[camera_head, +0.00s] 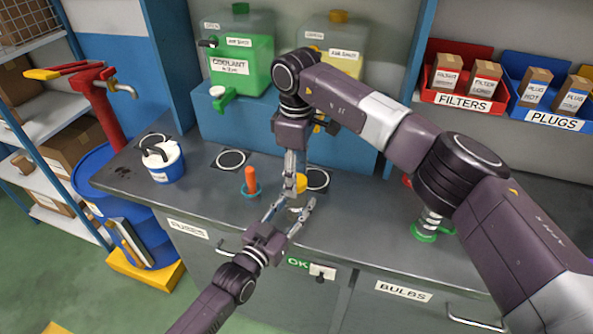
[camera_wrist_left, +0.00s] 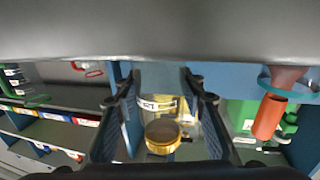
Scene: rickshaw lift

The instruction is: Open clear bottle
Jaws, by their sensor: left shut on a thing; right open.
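The clear bottle (camera_wrist_left: 163,126) stands between the fingers of my left gripper (camera_head: 290,207); the fingers are shut on it. Its yellow cap (camera_head: 301,182) shows in the head view just above those fingers, and its yellow end also shows in the left wrist view (camera_wrist_left: 163,143). My right gripper (camera_head: 291,181) points straight down from above, open, with its fingers at the cap. I cannot tell whether they touch it. Much of the bottle is hidden by both grippers in the head view.
An orange piece in a teal ring (camera_head: 250,180) stands left of the grippers. A blue-white pot (camera_head: 163,163) is on the counter's left. A green coolant container (camera_head: 240,60) and a yellowish container (camera_head: 335,45) stand behind. Filters (camera_head: 460,80) and plugs (camera_head: 545,95) bins are right.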

